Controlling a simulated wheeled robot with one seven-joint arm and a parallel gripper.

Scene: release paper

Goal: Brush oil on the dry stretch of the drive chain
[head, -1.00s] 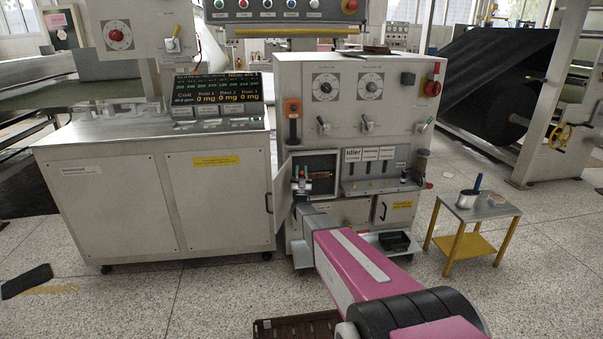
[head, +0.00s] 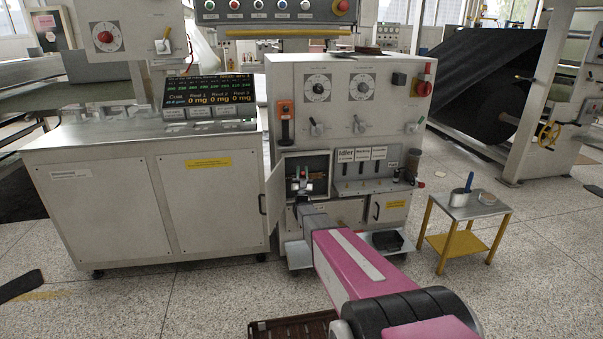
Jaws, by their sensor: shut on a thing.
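My gripper (head: 302,187) is small in the head view, at the front of an open square compartment (head: 318,161) in the grey machine cabinet. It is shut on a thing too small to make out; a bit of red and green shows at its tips. The compartment is dark, with a brownish part inside to the right of the gripper. I cannot make out the drive chain or its dry stretch. A metal pot (head: 459,198) with a blue handle (head: 469,182) sticking up stands on a small side table (head: 484,213); whether that handle is a brush's I cannot tell.
The compartment door (head: 275,196) stands open on the left. A shallow dish (head: 487,198) sits beside the pot. A black tray (head: 387,241) rests on a low shelf right of my arm. Levers stick out of the panel (head: 372,180) right of the compartment. Floor is clear between cabinet and table.

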